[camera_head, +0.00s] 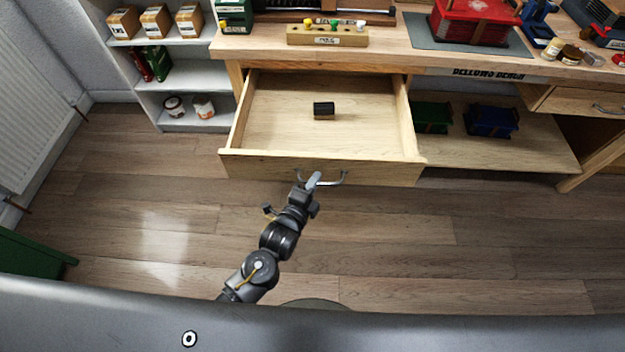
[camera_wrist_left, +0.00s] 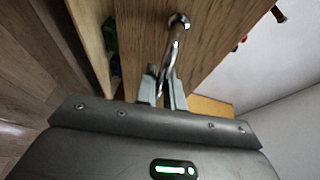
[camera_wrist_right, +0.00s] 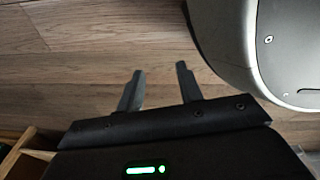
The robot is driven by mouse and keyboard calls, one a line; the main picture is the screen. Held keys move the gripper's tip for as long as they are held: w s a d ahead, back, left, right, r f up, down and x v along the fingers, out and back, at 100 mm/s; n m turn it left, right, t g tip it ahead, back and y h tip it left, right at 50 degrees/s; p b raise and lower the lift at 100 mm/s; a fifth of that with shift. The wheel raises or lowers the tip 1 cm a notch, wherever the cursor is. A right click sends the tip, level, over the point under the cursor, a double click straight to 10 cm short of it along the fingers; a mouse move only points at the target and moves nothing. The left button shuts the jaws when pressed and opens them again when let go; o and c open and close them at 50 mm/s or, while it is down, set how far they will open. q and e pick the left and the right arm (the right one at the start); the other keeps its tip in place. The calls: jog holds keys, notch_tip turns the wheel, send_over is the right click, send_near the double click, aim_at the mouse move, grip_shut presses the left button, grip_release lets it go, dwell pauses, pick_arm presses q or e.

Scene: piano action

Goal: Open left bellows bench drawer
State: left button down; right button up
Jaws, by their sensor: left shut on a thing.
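The left bellows bench drawer (camera_head: 322,168) is pulled well out from under the bench top. A small black and tan block (camera_head: 324,110) lies inside it. Its curved metal handle (camera_head: 334,182) is on the front panel. My left gripper (camera_head: 313,181) is shut on the handle at its left part. In the left wrist view the handle (camera_wrist_left: 177,40) runs down between the fingers (camera_wrist_left: 165,88). My right gripper (camera_wrist_right: 160,85) is open and empty above the wooden floor in the right wrist view.
The bench top (camera_head: 400,58) holds a block of pegs (camera_head: 327,36) and red bellows (camera_head: 472,20). A lower shelf (camera_head: 520,148) is right of the drawer. A second, shut drawer (camera_head: 590,102) is far right. White shelving (camera_head: 185,75) stands left. The floor in front is clear.

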pick_arm(q)
jog(key=c, duration=1.5)
grip_release()
